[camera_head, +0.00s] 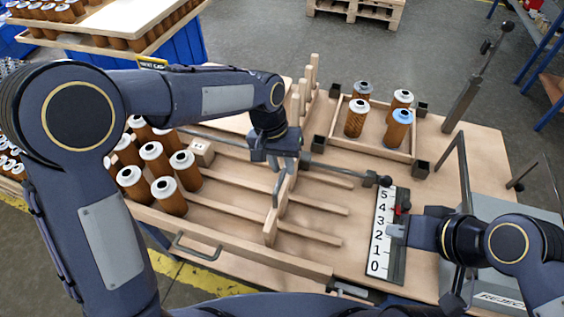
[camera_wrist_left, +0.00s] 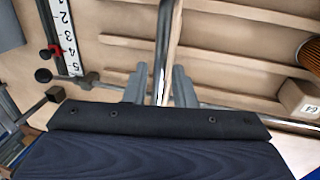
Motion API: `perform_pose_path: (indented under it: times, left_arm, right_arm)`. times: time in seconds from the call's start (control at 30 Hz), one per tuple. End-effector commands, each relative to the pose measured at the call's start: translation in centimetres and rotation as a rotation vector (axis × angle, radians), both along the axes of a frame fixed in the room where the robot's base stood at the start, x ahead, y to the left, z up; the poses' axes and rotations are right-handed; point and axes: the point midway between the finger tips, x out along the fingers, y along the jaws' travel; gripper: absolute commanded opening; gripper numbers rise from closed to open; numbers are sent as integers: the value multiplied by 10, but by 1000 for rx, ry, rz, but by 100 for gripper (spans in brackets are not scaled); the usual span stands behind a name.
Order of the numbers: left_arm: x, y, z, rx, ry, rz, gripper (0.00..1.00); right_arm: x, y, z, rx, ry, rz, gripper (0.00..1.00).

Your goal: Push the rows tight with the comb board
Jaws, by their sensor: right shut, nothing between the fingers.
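The comb board (camera_head: 271,226) is a narrow wooden board standing across the lanes, with a metal handle (camera_head: 278,188). Orange-brown filter cartridges with white tops (camera_head: 168,196) stand grouped at the left end of the lanes, clear of the board. My left gripper (camera_head: 278,160) is over the board's far part. In the left wrist view its grey fingers (camera_wrist_left: 159,86) stand apart on either side of a metal bar, with a gap visible on one side. My right gripper (camera_head: 393,231) is shut and empty over the numbered scale (camera_head: 379,247).
Wooden divider strips (camera_head: 312,208) run between bare lanes right of the board. A tray (camera_head: 366,145) with several cartridges stands at the back right. A small numbered block (camera_head: 201,152) sits behind the cartridges. A grey reject box (camera_head: 500,203) is at the right.

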Motion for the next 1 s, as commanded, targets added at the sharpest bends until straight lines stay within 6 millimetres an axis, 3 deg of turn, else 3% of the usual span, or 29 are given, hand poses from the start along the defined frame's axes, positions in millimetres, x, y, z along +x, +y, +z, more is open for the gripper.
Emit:
perform_pose_path:
  times: [0.03, 0.17, 0.47, 0.63, 0.77, 1.0]
  left_arm:
    - [0, 0, 0, 0, 0, 0, 17]
    - [0, 0, 0, 0, 0, 0, 0]
    - [0, 0, 0, 0, 0, 0, 0]
    - [4, 11, 1, 0, 1, 4, 0]
    - [11, 32, 1, 1, 0, 6, 0]
    - [33, 102, 2, 1, 1, 13, 0]
  right_arm:
    - [0, 0, 0, 0, 0, 0, 0]
    - [0, 0, 0, 0, 0, 0, 0]
    - [0, 0, 0, 0, 0, 0, 0]
    - [0, 0, 1, 0, 0, 0, 0]
    - [0, 0, 3, 0, 0, 0, 0]
    - [0, 0, 9, 0, 0, 0, 0]
